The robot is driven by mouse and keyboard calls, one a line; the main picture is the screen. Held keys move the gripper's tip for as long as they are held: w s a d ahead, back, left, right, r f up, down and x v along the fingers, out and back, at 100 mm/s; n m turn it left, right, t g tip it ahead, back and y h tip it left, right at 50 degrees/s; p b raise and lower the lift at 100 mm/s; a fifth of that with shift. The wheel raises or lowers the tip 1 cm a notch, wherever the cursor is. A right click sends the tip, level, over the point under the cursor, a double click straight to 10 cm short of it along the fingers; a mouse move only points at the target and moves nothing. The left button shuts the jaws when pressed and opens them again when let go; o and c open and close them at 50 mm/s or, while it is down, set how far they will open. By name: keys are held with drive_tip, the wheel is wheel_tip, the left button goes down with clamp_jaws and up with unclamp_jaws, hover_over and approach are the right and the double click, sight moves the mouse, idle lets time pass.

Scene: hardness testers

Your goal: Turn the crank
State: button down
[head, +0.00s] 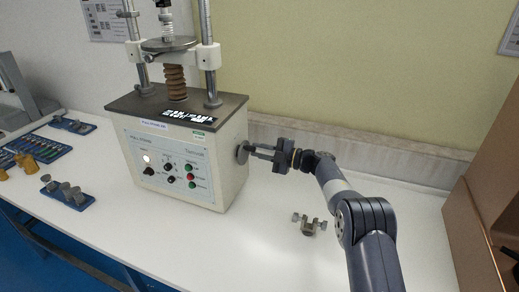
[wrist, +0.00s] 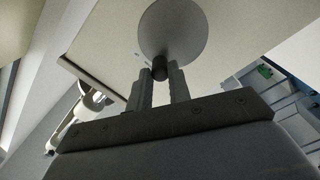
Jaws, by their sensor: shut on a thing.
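The tester (head: 190,150) is a cream box with a dark top, a front panel of knobs and buttons, and two upright columns. The crank (head: 242,152) is a round grey disc on its right side. In the wrist view the crank disc (wrist: 172,28) faces me, with a dark round handle (wrist: 160,68) sticking out. My gripper (head: 262,152) reaches in from the right, level with the crank. In the wrist view its two fingers (wrist: 160,88) stand on either side of the handle and are shut on it. The fingers hide part of the handle in the head view.
A small metal fixture (head: 309,224) lies on the white table (head: 250,255) below my arm. Blue trays with parts (head: 68,192) stand at the left. A brown box (head: 490,190) is at the right edge. A wall is close behind the tester.

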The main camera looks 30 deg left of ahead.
drive_tip(key=m, duration=0.2)
drive_tip(key=w+m+p, duration=0.1)
drive_tip(key=shift+w+r+m, duration=0.1)
drive_tip(key=shift+r+m, duration=0.05)
drive_tip(key=shift+m, duration=0.25)
drive_tip(key=m, duration=0.1)
drive_tip(key=w+m, duration=0.1)
drive_tip(key=m, duration=0.1)
drive_tip(key=shift+a+f+m+p, duration=0.1)
drive_tip(key=shift+f+m+p, duration=0.1)
drive_tip(key=shift+m+p, duration=0.1)
drive_tip(key=m, duration=0.1)
drive_tip(key=w+m, duration=0.1)
drive_tip(key=m, duration=0.1)
drive_tip(key=f+m+b, duration=0.1)
drive_tip(key=m, duration=0.1)
drive_tip(key=shift+w, duration=0.15)
drive_tip(key=shift+m, duration=0.4)
drive_tip(key=c, duration=1.3)
unclamp_jaws()
drive_tip(key=d, duration=0.3)
drive_tip(key=d+b, duration=0.1)
drive_tip(key=d, duration=0.3)
drive_tip(key=w+d+b, duration=0.1)
drive_tip(key=d, duration=0.2)
drive_tip(key=shift+d, duration=0.3)
